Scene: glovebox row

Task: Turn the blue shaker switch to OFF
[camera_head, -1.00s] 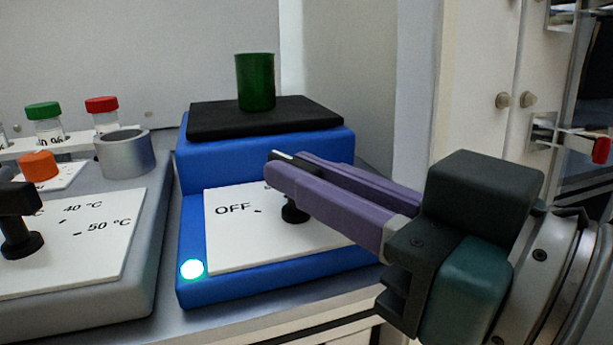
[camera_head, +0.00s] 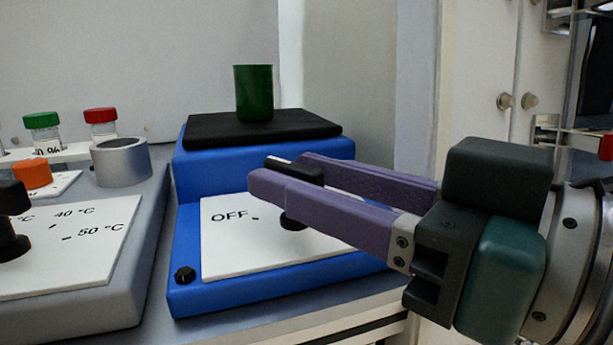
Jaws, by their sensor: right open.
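The blue shaker (camera_head: 190,240) stands in the middle, with a white panel marked OFF (camera_head: 229,216) on its front. Its black switch knob (camera_head: 295,171) has a white pointer line that points left, roughly toward the OFF side. The small lamp (camera_head: 185,274) at the panel's front left corner is dark. My right gripper (camera_head: 280,172) comes in from the right, open, with one purple finger on the near side of the knob and one on the far side. The near finger hides part of the knob and panel; I cannot tell whether either finger touches it. My left gripper is not in view.
A green cup (camera_head: 254,93) stands on the shaker's black top plate (camera_head: 210,130). At left is a grey device (camera_head: 110,290) with a temperature panel, its own black knob (camera_head: 12,225) and a metal ring (camera_head: 121,161). Capped vials (camera_head: 101,122) stand behind it.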

